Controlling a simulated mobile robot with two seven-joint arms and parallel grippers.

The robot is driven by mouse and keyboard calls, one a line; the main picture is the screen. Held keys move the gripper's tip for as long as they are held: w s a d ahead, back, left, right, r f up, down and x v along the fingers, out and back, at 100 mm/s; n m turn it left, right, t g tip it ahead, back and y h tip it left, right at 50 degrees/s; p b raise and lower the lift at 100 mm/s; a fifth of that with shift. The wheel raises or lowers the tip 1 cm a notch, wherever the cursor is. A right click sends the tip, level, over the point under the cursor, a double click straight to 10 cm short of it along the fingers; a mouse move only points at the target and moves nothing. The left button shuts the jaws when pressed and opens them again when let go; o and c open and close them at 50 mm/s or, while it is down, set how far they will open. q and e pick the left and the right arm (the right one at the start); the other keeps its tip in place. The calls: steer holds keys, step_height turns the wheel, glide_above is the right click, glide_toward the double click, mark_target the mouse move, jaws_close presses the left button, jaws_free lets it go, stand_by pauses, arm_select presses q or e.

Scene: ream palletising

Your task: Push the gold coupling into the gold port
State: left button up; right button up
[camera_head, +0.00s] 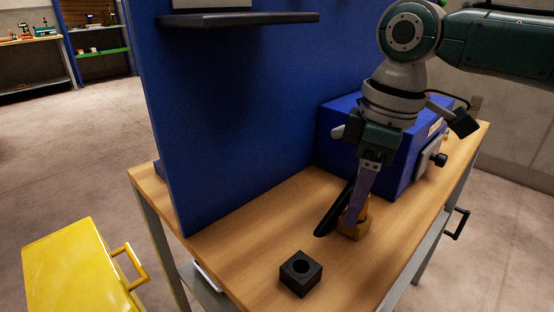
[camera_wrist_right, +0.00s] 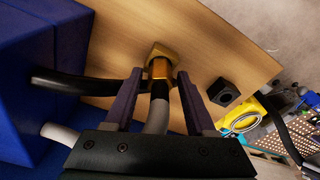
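The gold coupling (camera_wrist_right: 159,69) stands between the fingers of my right gripper (camera_wrist_right: 160,73) in the right wrist view, with a grey hose-like piece behind it. Narrow gaps show on both sides, so the gripper looks open around it. A gold block-like base (camera_wrist_right: 163,50), apparently the gold port, shows at the coupling's far end; I cannot tell how deep the coupling sits. In the head view my right gripper (camera_head: 356,205) points down at this gold base (camera_head: 354,228) on the table, and its fingers partly hide it. My left gripper is not in view.
A black block with a round hole (camera_head: 300,273) stands near the table's front edge. A black bar or hose (camera_head: 333,213) lies beside the right fingers. A blue box (camera_head: 346,113) stands behind, and a tall blue panel (camera_head: 230,110) bounds the wooden table (camera_head: 255,240).

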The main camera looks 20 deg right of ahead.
jaws_close()
stand_by(0.8)
stand_by(0.4)
steer(key=shift+r, duration=0.15)
stand_by(0.8)
steer(key=shift+r+p, duration=1.55)
steer(key=shift+p, duration=0.85)
step_height(320, 180, up, 4)
steer(key=p, duration=0.5)
steer(key=shift+r, duration=0.1)
